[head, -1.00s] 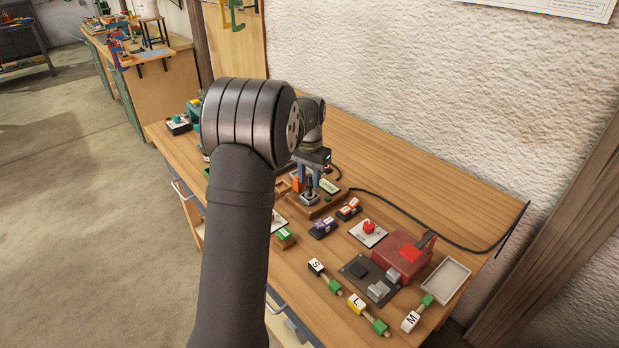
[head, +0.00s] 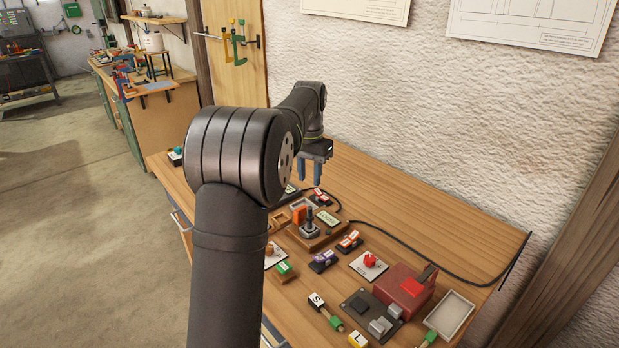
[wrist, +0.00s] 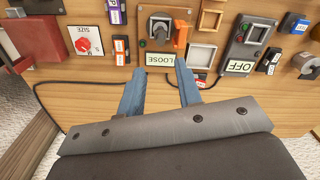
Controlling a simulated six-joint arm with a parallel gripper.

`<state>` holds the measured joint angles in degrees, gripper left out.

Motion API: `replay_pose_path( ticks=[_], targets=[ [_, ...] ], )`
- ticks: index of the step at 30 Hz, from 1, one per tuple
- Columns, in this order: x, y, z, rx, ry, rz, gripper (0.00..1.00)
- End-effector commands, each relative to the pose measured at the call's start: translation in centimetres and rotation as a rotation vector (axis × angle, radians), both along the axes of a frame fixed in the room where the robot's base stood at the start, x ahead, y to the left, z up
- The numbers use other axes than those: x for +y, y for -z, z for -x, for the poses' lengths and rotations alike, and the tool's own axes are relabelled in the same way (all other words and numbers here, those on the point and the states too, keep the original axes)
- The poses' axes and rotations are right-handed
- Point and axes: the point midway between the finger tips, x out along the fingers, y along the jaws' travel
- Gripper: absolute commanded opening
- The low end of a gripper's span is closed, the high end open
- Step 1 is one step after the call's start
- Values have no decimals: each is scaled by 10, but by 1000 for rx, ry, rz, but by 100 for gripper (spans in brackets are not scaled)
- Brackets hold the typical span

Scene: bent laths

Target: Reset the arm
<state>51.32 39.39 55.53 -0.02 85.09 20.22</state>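My gripper (head: 310,180) hangs above the workbench (head: 440,215), fingers pointing down. It is raised clear of a wooden base with a dark upright lever (head: 309,222), which stands below it. In the wrist view, the two blue fingers of my gripper (wrist: 160,68) are apart with nothing between them. The lever (wrist: 159,32) and its plate labelled LOOSE (wrist: 160,60) show just beyond the fingertips. An orange block (wrist: 181,33) is beside the lever. My arm hides part of the bench's left side in the head view.
A red box-shaped device (head: 405,290), a pale tray (head: 450,313), a red knob on a white plate (head: 369,261) and labelled small blocks crowd the bench's right front. A black cable (head: 415,237) runs along the back. The rear strip is mostly clear. A wall stands behind.

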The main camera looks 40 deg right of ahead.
Motion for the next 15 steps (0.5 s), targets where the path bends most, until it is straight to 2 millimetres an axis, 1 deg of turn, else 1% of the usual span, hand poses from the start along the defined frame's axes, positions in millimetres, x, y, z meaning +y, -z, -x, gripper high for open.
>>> replay_pose_path(
  ticks=[5,8,11,15],
  targets=[
    [0,2,0,0,0,0,32],
    [0,9,0,0,0,0,32],
    [0,23,0,2,0,-2,32],
    [0,50,0,2,0,-3,32]
  ],
)
